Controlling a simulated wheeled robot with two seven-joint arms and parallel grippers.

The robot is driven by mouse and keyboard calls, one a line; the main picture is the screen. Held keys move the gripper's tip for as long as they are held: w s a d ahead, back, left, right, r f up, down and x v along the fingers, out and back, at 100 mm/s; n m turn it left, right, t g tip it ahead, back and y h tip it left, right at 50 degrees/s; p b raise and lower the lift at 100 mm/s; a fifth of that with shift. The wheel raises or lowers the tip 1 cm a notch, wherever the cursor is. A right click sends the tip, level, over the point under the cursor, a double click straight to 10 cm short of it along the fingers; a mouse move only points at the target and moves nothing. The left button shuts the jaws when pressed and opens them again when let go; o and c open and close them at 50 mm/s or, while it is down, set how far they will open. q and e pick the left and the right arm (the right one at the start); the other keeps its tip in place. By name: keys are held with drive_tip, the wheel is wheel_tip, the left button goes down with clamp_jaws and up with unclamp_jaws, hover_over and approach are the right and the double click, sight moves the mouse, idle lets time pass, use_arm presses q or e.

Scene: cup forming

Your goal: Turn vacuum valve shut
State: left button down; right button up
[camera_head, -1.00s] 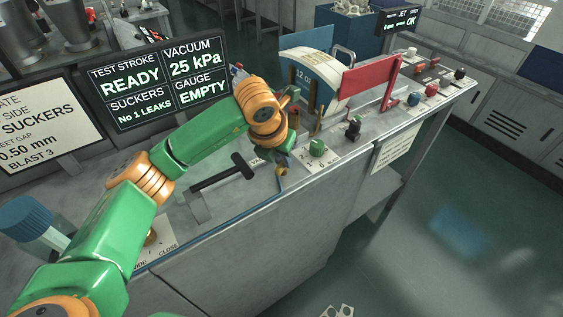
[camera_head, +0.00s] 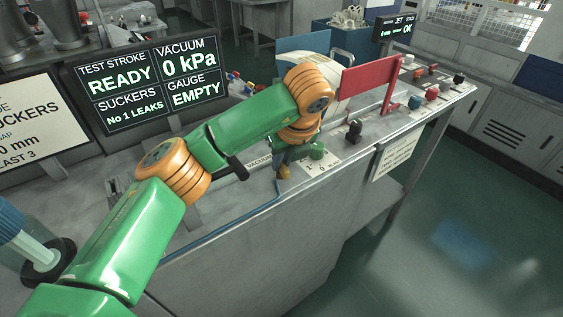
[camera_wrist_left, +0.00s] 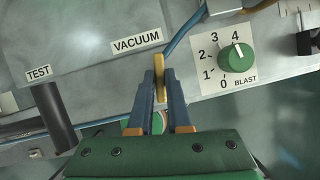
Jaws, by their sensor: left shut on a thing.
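The vacuum valve shows in the left wrist view as a yellow lever (camera_wrist_left: 160,77), below and right of a VACUUM label (camera_wrist_left: 136,41). A blue hose leads off beside it. My left gripper (camera_wrist_left: 161,85) is shut on this lever, with a blue finger on each side. The fingers hide much of the valve body. In the head view my left gripper (camera_head: 283,160) is at the bench's front edge, and the yellow end of the valve (camera_head: 284,173) shows below it. The display (camera_head: 150,80) reads VACUUM 0 kPa. My right gripper is not in view.
The green BLAST knob (camera_wrist_left: 237,57) stands close right of the valve. The black TEST handle (camera_wrist_left: 57,118) is to the left. A black switch (camera_head: 353,131) and red plate (camera_head: 368,75) stand further right along the bench. The floor in front is free.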

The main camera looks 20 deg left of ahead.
use_arm(q)
drive_tip(key=shift+n+g+y, duration=0.3)
drive_tip(key=shift+n, duration=0.6)
drive_tip(key=c, duration=0.9)
unclamp_jaws()
drive_tip(key=shift+o, duration=0.2)
drive_tip(key=v, duration=0.7)
drive_tip(key=shift+w, duration=0.1)
